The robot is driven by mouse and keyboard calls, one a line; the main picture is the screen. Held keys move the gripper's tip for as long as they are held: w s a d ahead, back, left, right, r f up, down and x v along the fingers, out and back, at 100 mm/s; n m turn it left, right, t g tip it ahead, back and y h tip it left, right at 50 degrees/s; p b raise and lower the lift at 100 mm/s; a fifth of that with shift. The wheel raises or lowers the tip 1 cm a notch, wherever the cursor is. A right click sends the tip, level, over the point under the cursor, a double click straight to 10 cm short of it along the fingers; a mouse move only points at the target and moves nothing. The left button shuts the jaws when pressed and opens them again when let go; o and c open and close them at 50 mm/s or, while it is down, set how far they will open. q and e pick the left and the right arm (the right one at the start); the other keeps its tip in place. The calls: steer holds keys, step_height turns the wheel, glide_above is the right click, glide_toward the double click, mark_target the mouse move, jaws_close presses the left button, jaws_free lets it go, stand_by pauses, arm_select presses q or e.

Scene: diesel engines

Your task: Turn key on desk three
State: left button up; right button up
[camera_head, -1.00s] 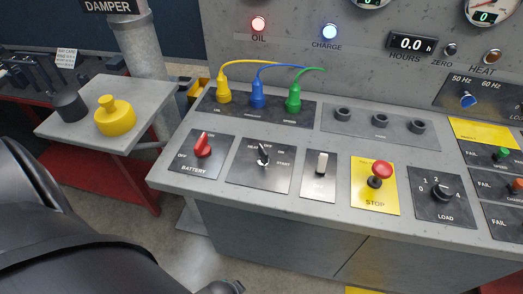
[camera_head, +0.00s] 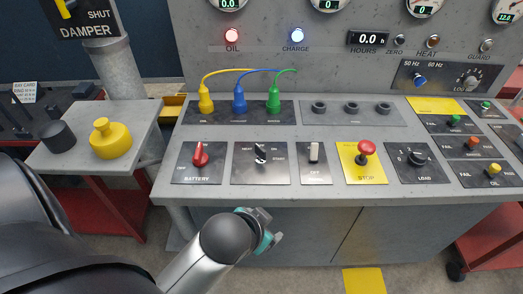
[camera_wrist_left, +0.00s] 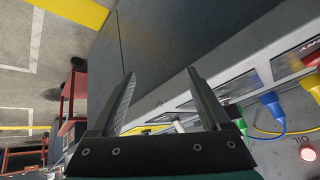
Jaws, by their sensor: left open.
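A dark key switch (camera_head: 260,153) stands on a black plate marked HEAT, ON and START, on the sloping grey desk (camera_head: 215,194). It sits between the red battery switch (camera_head: 200,154) and a pale lever switch (camera_head: 314,151). My left gripper shows in the head view (camera_head: 268,240) in front of the desk, below its front edge and apart from the key. Its fingertips are unclear there. In the left wrist view my left gripper (camera_wrist_left: 161,74) is open, with nothing between its fingers. I cannot make out the key in that view. My right gripper is out of sight.
A red stop button (camera_head: 366,148) and a load knob (camera_head: 417,158) lie to the right. Yellow, blue (camera_head: 239,98) and green cable plugs stand behind the key. A side table (camera_head: 75,158) with a yellow knob (camera_head: 110,140) stands left. The desk's front edge lies above my gripper.

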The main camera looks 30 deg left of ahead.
arm_select(q)
steer(key=w+d+r+m+t+h, duration=0.2)
steer(key=w+d+r+m+t, duration=0.15)
steer(key=w+r+t, duration=0.45)
steer(key=w+d+r+m+t+h, duration=0.25)
steer(key=w+r+m+t, duration=0.2)
steer(key=w+r, duration=0.8)
steer(key=s+d+r+m+g+h, duration=0.3)
steer(key=d+r+m+g+h, duration=0.35)
steer(key=m, duration=0.55)
steer(key=s+d+r+m+g+h, duration=0.3)
steer(key=d+m+g+h, duration=0.2)
steer(key=d+m+h, duration=0.5)
steer(key=m+g+y, duration=0.7)
steer(key=g+y, duration=0.1)
steer(key=y, duration=1.2)
glide_above(260, 148)
step_height(260, 148, down, 10)
step_height(260, 148, down, 15)
steer(key=shift+b, duration=0.65)
